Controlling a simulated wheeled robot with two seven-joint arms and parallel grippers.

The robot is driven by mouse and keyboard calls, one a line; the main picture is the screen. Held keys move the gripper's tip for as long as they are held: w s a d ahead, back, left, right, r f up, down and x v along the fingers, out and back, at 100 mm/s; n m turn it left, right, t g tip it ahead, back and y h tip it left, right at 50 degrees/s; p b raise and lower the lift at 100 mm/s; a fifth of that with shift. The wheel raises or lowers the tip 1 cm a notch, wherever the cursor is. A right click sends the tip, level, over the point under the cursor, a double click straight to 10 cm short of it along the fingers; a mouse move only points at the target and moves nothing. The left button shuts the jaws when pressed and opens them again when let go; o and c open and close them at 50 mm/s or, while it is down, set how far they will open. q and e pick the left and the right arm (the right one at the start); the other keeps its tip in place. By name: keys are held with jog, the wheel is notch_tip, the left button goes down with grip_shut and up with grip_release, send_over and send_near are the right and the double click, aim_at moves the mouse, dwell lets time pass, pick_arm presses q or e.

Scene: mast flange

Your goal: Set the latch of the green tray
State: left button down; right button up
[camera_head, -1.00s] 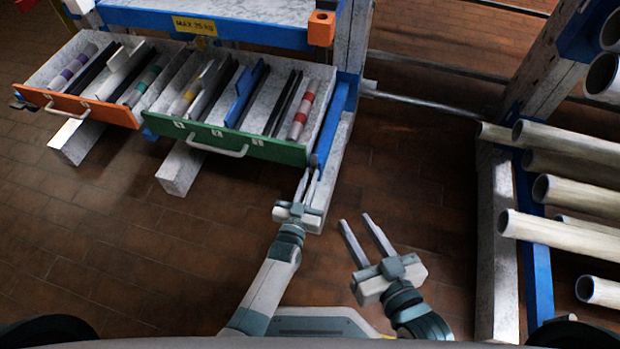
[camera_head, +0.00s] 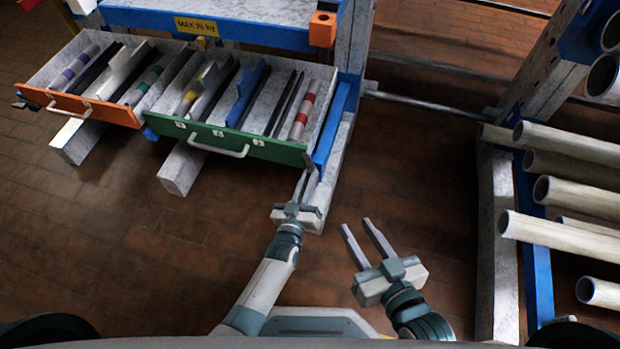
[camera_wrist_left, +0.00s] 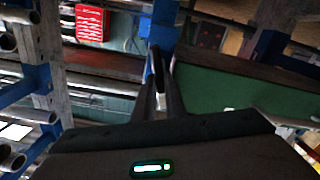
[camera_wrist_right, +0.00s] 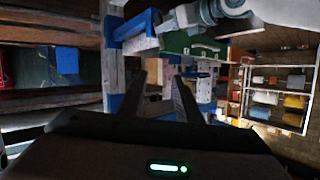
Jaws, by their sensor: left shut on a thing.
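The green tray (camera_head: 225,139) is a drawer with a green front and a white handle (camera_head: 218,148), pulled out of the blue and white rack. Its latch is a small dark piece at the right end of the front, beside the blue rail (camera_head: 332,127), hard to make out in the head view. My left gripper (camera_head: 306,180) is at that corner, shut on the latch, a dark lever (camera_wrist_left: 157,66) between its fingertips in the left wrist view. The latch's exact angle cannot be told. My right gripper (camera_head: 365,229) is open and empty, low over the floor.
An orange-fronted tray (camera_head: 80,105) stands left of the green one. Both hold coloured bars and rolls. A blue post and several pale pipes (camera_head: 560,230) stand at the right. The brick floor (camera_head: 440,180) between is clear.

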pick_arm(q)
jog(key=shift+w+a+f+n+b, duration=0.2)
jog(key=shift+n+b, duration=0.5)
jog(key=shift+n, duration=1.65)
jog(key=shift+s+a+f+n+b, duration=0.15)
jog(key=shift+f+n+b, duration=0.45)
jog(key=shift+n, duration=1.8)
jog(key=shift+w+a+f+n+b, duration=0.2)
jog(key=shift+n+b, duration=0.65)
jog(key=shift+n, duration=1.5)
pick_arm(e)
jog(key=s+a+r+t+y, duration=0.2)
jog(key=r+t, duration=0.7)
jog(key=r, duration=0.5)
jog(key=shift+s+r+y, duration=0.35)
jog(key=shift+s+y, duration=0.2)
jog(key=shift+y, duration=0.05)
pick_arm(q)
jog(key=shift+s+r, duration=0.1)
jog(key=c, duration=1.8)
grip_release()
